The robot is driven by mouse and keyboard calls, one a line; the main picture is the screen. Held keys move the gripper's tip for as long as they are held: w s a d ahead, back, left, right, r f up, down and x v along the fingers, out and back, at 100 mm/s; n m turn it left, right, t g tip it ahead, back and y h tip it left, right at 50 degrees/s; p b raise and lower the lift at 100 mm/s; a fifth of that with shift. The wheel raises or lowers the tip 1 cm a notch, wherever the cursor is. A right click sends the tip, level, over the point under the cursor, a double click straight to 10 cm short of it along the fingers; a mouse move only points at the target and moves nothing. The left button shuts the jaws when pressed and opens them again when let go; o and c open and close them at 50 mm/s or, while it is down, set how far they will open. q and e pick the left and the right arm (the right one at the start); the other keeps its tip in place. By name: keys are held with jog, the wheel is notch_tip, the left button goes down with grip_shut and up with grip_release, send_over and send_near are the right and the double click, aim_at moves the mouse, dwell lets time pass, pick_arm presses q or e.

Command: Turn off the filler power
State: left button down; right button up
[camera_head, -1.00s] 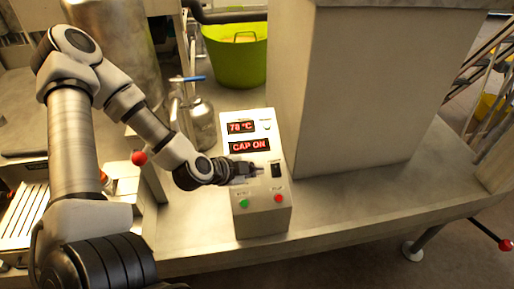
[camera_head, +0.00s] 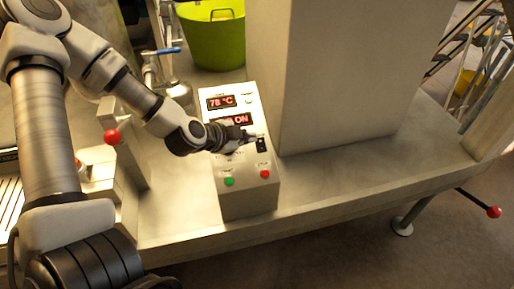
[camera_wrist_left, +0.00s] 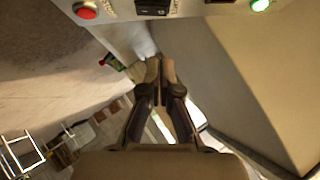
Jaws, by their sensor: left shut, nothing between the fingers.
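The control box (camera_head: 245,195) stands on the metal bench with its sloped panel facing me. It has a black rocker switch (camera_head: 262,145), a green button (camera_head: 229,181) and a red button (camera_head: 265,174). The wrist view shows the black switch (camera_wrist_left: 153,7) and red button (camera_wrist_left: 85,11) at its top edge. My left gripper (camera_head: 256,136) is shut and empty, its tip just above and left of the switch; I cannot tell if it touches. In the wrist view its fingers (camera_wrist_left: 161,75) are together. The switch's position is unclear. My right gripper is out of view.
A red display (camera_head: 221,101) reads 78 °C. The display below (camera_head: 241,119) is partly covered by my gripper and shows "ON". A large metal housing (camera_head: 335,75) stands close right of the box. A green bucket (camera_head: 213,35) is behind. A red knob (camera_head: 112,137) sits at left.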

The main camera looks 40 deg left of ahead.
aim_at(264, 142)
pick_arm(q)
jog(key=b+x, duration=0.1)
jog(key=x, duration=0.4)
jog(key=shift+w+d+f, duration=0.15)
jog(key=shift+w+f, duration=0.1)
jog(key=shift+f, duration=0.1)
jog(key=a+f, duration=0.1)
jog(key=w+a+f, duration=0.1)
jog(key=shift+w+f, duration=0.1)
jog(key=shift+f, duration=0.25)
jog(key=shift+d, duration=0.1)
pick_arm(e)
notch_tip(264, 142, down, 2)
pick_arm(q)
jog(key=shift+f, duration=0.1)
jog(key=shift+s+d+f, duration=0.25)
jog(key=shift+s+d, duration=0.15)
jog(key=shift+d, duration=0.05)
